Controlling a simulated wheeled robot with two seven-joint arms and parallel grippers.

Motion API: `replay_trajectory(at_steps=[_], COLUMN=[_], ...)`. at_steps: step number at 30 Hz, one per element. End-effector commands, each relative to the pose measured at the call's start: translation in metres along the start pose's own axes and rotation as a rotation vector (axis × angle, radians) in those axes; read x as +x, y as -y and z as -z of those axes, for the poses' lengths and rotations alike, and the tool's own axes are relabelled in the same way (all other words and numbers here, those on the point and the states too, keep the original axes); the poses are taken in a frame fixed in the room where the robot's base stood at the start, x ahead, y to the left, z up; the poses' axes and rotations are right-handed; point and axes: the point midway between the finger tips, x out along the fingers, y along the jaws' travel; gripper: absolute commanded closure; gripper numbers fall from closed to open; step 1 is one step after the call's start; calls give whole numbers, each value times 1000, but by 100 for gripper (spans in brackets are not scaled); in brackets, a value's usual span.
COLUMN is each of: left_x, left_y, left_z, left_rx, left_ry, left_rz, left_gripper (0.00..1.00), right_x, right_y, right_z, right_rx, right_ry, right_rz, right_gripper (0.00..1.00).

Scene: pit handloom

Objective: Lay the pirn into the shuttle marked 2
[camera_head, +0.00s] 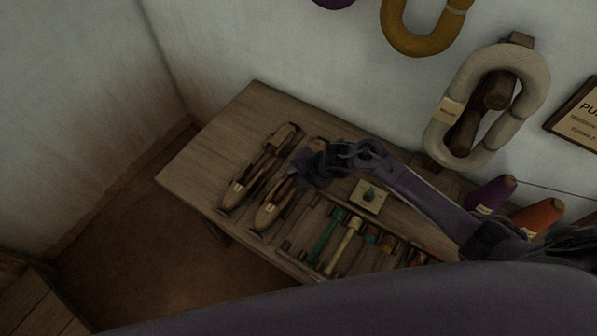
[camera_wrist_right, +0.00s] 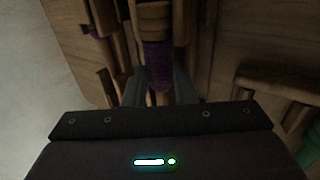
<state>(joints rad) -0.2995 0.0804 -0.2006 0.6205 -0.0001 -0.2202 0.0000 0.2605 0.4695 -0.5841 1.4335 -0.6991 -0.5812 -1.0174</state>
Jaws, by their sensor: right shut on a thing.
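Two wooden boat-shaped shuttles lie side by side on the table: a left one (camera_head: 251,178) and a right one (camera_head: 268,212). Each has a small pale label, too small to read. My right gripper (camera_head: 305,168) is over the far part of the right shuttle and hides some of it. In the right wrist view, it is shut on a pirn wound with purple yarn (camera_wrist_right: 158,68), which sits between its two fingers. Wooden shuttle parts (camera_wrist_right: 107,60) show beside the pirn; whether it touches them I cannot tell. My left gripper is out of view.
The table (camera_head: 215,150) is bare at its left end. A rack right of the shuttles holds a green pirn (camera_head: 324,237), a cream pirn (camera_head: 344,246) and others. A small knobbed block (camera_head: 369,197) stands behind. A purple cone (camera_head: 489,196) and an orange cone (camera_head: 538,216) stand farther right.

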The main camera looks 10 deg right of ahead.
Motion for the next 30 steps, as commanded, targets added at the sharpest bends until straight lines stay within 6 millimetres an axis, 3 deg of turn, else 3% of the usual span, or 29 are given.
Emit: replay_trajectory(at_steps=[7, 8, 13, 30], left_x=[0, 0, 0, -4], left_y=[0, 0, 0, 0], left_z=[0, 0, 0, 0], left_rx=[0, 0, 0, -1], left_ry=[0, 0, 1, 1], left_rz=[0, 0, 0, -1], left_gripper=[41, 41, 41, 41], right_x=[0, 0, 0, -2], right_y=[0, 0, 0, 4], right_z=[0, 0, 0, 1], right_rx=[0, 0, 0, 0], right_ry=[0, 0, 0, -3], right_rz=[0, 0, 1, 14], right_gripper=[98, 73, 51, 50])
